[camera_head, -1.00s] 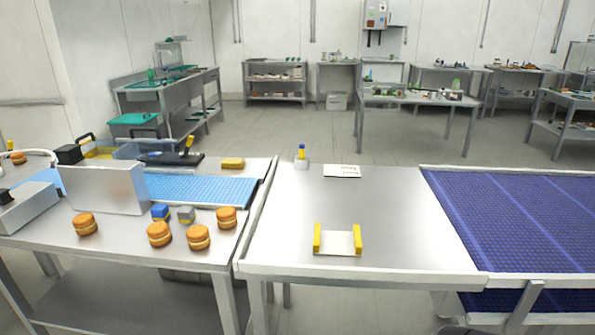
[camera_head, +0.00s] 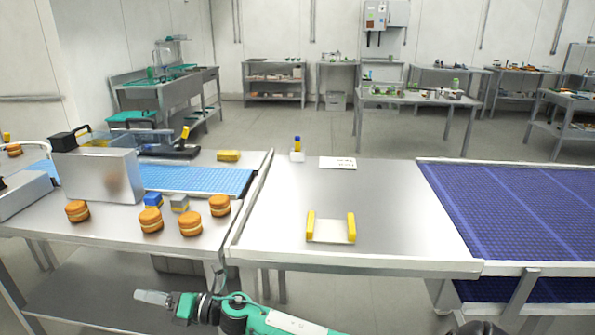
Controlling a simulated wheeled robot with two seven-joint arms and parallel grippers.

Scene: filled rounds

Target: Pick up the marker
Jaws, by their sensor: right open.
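The marker (camera_head: 297,143), with a blue top and a yellow body, stands upright in a small white holder (camera_head: 297,156) at the back left of the right-hand steel table. My right gripper (camera_head: 142,296) is low in the picture, in front of the tables, pointing left. It is open, with nothing seen in it, and far from the marker. My left gripper is out of view.
A white card (camera_head: 338,163) lies right of the holder. A tray with yellow sides (camera_head: 330,231) sits near the front edge. Several orange filled rounds (camera_head: 151,221) and a metal box (camera_head: 98,177) stand on the left table. A blue conveyor (camera_head: 505,205) is right.

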